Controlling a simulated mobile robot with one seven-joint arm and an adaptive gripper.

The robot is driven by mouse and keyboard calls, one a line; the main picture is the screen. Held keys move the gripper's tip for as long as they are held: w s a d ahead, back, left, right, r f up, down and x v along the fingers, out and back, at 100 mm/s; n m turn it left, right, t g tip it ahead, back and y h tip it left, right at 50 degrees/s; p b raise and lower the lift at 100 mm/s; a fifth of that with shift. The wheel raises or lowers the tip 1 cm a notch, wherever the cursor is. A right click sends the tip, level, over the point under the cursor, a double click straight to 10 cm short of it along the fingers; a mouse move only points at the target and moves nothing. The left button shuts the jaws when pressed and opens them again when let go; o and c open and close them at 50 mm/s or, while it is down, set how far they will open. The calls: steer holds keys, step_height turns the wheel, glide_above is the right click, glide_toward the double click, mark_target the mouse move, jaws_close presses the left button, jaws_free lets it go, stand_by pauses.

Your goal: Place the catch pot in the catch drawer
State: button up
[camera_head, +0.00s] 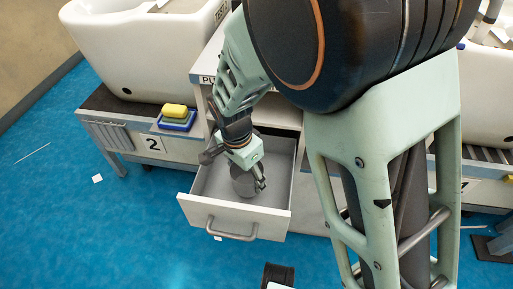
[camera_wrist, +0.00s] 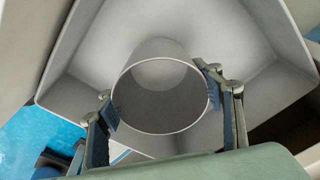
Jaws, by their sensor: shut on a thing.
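The catch pot is a grey, open-topped cylinder (camera_head: 243,184), partly hidden by my gripper in the head view. In the wrist view the pot (camera_wrist: 163,55) shows its round rim and empty inside between the two fingers. My gripper (camera_head: 255,177) is shut on the pot, with one finger pad on each side of it; it also shows in the wrist view (camera_wrist: 162,97). The catch drawer (camera_head: 240,212) is pulled open, with a white front and a bar handle. The pot is inside the drawer's outline. I cannot tell whether its base touches the drawer floor.
A yellow sponge (camera_head: 174,110) lies on a blue tray (camera_head: 178,124) on the bench left of the drawer. A white toilet body (camera_head: 130,50) stands on the left conveyor. A dark object (camera_head: 279,274) is on the blue floor in front. The floor at left is mostly clear.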

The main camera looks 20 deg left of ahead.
steer(key=shift+a+f, duration=0.3)
steer(key=shift+f, duration=0.15)
steer(key=shift+a+f+b, duration=0.1)
steer(key=shift+f+b, duration=0.55)
steer(key=shift+f, duration=0.85)
steer(key=shift+f, duration=0.2)
steer(key=o, duration=1.2)
steer(key=shift+o, duration=0.2)
steer(key=shift+r, duration=0.1)
step_height(320, 180, up, 12)
steer(key=s+p, duration=0.1)
steer(key=p, duration=0.3)
steer(key=shift+a, duration=0.3)
